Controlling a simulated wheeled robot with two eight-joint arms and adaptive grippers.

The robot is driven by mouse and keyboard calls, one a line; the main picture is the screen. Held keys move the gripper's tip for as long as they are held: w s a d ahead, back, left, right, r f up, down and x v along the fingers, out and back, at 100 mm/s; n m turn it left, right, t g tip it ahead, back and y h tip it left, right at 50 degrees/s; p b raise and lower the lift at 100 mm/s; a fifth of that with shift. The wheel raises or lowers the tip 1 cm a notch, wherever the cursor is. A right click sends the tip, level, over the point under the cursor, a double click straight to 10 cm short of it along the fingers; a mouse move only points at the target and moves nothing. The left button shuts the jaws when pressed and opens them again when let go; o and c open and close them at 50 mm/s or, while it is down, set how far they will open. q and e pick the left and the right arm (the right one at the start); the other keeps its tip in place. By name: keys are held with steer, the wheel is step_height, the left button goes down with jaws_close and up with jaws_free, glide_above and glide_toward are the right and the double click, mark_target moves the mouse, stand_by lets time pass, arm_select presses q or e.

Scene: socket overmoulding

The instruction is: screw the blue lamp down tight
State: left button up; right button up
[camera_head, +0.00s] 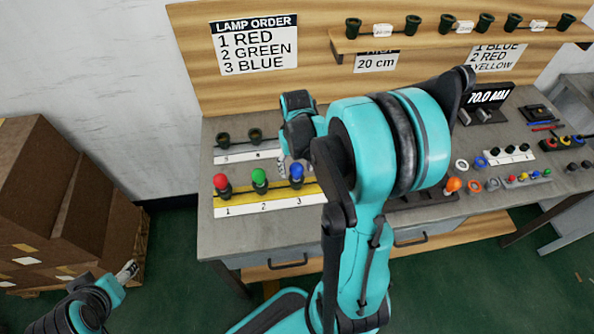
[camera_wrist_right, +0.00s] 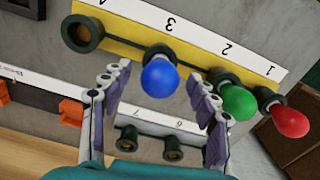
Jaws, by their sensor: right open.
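The blue lamp (camera_head: 297,170) stands in the socket above number 3 on the yellow strip (camera_head: 237,196). In the right wrist view the blue lamp (camera_wrist_right: 160,78) shows between the spread fingers of my right gripper (camera_wrist_right: 154,88), with a gap on both sides. My right gripper (camera_head: 284,165) is open and empty in the head view, just behind the lamp and partly hidden by my arm. How far the lamp sits in its socket cannot be told. My left gripper (camera_head: 128,270) is at the lower left, away from the bench; its finger opening is unclear.
A green lamp (camera_head: 259,175) and a red lamp (camera_head: 221,181) stand beside the blue one at 2 and 1. An empty socket (camera_wrist_right: 82,33) is at 4. Empty sockets (camera_head: 255,135) stand on a white strip behind. Cardboard boxes (camera_head: 60,190) are at left.

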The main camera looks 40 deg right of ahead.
steer(key=n, duration=0.4)
steer(key=shift+n, duration=0.4)
steer(key=n, duration=1.1)
steer(key=shift+b, duration=0.3)
steer(key=c, duration=1.1)
steer(key=m, duration=0.4)
